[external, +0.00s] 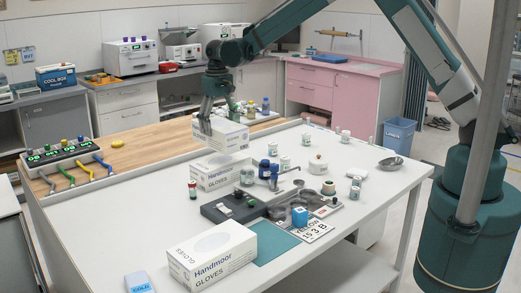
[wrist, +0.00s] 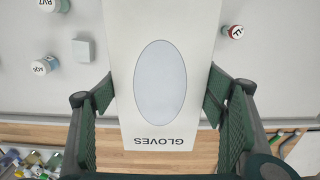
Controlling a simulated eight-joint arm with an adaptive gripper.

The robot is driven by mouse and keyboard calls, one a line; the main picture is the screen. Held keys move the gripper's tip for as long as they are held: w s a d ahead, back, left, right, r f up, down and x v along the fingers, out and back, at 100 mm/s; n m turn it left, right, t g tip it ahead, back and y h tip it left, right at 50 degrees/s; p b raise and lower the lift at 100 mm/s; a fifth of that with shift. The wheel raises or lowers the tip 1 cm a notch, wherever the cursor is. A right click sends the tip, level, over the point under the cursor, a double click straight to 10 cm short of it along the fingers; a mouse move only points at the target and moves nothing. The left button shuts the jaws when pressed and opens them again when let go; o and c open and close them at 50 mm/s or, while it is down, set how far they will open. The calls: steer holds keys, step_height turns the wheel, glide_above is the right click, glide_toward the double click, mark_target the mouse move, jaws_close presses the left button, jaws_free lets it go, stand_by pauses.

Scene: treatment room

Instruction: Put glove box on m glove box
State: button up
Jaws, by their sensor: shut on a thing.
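My gripper (external: 214,122) is shut on a white glove box (external: 230,137) and holds it in the air over the far left part of the white table. In the wrist view the held box (wrist: 160,80) lies between my two green finger pads (wrist: 160,100), its oval opening and the word GLOVES facing the camera. A second glove box (external: 208,178) stands on the table just below the held box, apparently with a gap between them. A third, larger-looking glove box (external: 212,257) stands at the table's front. Which one is the m glove box I cannot tell.
A device with coloured handles (external: 60,155) sits at the left.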

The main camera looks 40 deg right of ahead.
steer(key=shift+f, duration=1.55)
steer(key=shift+f, duration=1.85)
steer(key=shift+f, duration=0.15)
steer(key=o, duration=1.2)
steer(key=shift+o, duration=0.2)
step_height(320, 180, up, 12)
steer(key=shift+r, duration=0.15)
